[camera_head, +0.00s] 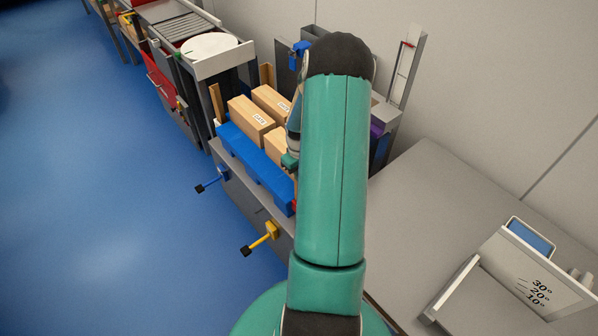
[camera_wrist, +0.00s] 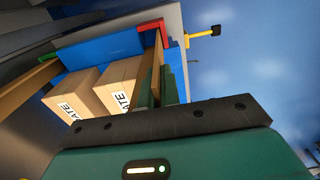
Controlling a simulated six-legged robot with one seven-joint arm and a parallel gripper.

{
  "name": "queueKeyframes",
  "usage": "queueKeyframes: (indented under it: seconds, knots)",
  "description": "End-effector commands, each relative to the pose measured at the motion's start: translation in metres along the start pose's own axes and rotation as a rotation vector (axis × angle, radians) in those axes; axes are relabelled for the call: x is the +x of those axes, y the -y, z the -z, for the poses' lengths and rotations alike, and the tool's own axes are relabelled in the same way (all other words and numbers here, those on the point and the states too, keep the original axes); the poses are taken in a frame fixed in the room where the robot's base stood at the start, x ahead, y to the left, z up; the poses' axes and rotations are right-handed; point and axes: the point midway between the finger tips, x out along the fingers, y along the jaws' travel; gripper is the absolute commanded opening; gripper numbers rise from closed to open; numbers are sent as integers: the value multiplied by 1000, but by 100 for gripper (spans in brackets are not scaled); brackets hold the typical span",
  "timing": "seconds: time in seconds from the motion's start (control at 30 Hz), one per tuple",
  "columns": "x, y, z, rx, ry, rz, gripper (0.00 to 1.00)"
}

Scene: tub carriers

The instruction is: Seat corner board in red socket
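A tan corner board (camera_wrist: 156,62) stands between the dark green fingers of my gripper (camera_wrist: 158,88) in the wrist view, and the fingers appear shut on it. Its far end is at the red socket (camera_wrist: 151,25) on a corner of the blue carrier (camera_wrist: 100,42). The end lies inside or right against the red L-shaped bracket; I cannot tell how deep it sits. Only a sliver of the red socket shows beside the arm. The blue carrier (camera_head: 240,150) holds several cartons (camera_head: 250,115).
Other tan boards stand at the carrier's left corner (camera_head: 217,103) and back (camera_head: 266,75). A green socket (camera_wrist: 47,58) is at another corner. A blue handle (camera_head: 212,179) and a yellow handle (camera_head: 262,237) stick out in front. The grey bench (camera_head: 430,200) is largely clear.

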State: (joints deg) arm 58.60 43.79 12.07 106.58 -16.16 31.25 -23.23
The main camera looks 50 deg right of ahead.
Motion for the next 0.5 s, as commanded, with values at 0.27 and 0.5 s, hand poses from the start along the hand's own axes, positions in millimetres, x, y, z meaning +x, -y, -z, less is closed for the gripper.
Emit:
queueKeyframes:
  seconds: [0.27,0.5]
  knots:
    - [7,0,0,0,0,0,0]
    - [12,0,0,1,0,0,0]
